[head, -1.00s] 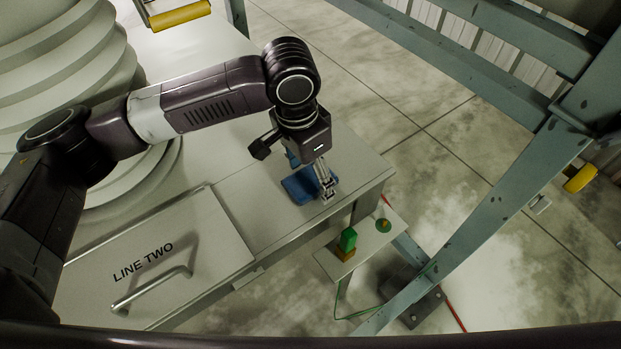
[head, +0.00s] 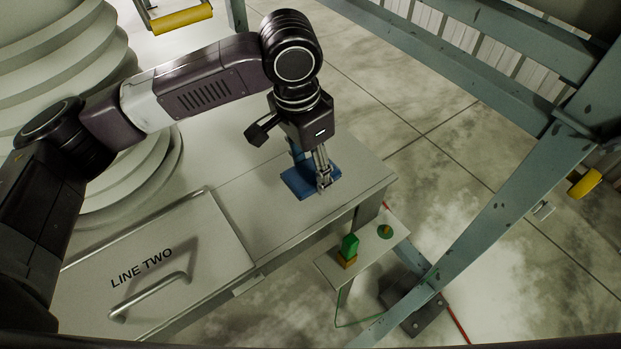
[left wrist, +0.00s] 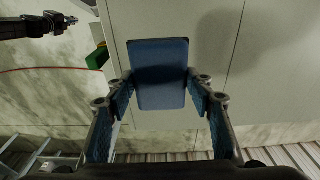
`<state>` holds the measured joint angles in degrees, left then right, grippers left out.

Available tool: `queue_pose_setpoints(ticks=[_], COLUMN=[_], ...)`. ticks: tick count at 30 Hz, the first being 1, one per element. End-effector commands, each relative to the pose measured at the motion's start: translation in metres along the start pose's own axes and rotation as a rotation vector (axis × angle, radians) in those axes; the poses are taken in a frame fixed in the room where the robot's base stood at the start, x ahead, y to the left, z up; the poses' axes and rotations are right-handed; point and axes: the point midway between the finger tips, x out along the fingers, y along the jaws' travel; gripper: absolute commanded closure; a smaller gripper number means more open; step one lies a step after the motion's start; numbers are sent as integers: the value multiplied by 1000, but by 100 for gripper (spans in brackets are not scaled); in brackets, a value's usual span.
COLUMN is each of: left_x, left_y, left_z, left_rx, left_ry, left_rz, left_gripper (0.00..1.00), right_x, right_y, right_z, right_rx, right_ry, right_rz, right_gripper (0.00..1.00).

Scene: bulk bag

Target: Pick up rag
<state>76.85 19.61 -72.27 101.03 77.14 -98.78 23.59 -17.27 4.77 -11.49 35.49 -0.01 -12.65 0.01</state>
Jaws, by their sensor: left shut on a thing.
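The rag is a blue, flat, folded rectangle (head: 300,184) at the far right end of the pale bench top in the head view. My left gripper (head: 324,184) points down at its right side and is shut on it. In the left wrist view the rag (left wrist: 158,70) fills the space between the two fingers of my left gripper (left wrist: 160,92). Whether its underside still touches the bench is hard to tell. A dark gripper, seemingly my right one (left wrist: 60,20), shows small at the upper left of the left wrist view; its jaws are unclear.
A lid marked LINE TWO with a bar handle (head: 150,297) lies on the bench at the left. A grey-green steel frame (head: 480,215) stands at the right.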

Motion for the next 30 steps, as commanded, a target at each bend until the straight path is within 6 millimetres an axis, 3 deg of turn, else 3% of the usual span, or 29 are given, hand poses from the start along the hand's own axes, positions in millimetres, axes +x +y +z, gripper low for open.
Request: queue_pose_setpoints(ticks=[9,15,21,30], left_x=[-90,-135,-156,-160], left_y=[0,1,0,0], left_z=[-13,-17,-19,-20], left_rx=[1,2,0,1], left_ry=[6,3,0,0], left_rz=[-3,-1,-1,0], left_gripper=[76,76,76,76], right_x=[21,27,27,27], right_y=[-1,-3,-5,-5], right_z=[1,1,0,-1], right_rx=[0,1,2,3], right_ry=[1,2,4,5], right_rz=[-1,-2,-5,-5], right_gripper=[100,100,100,100])
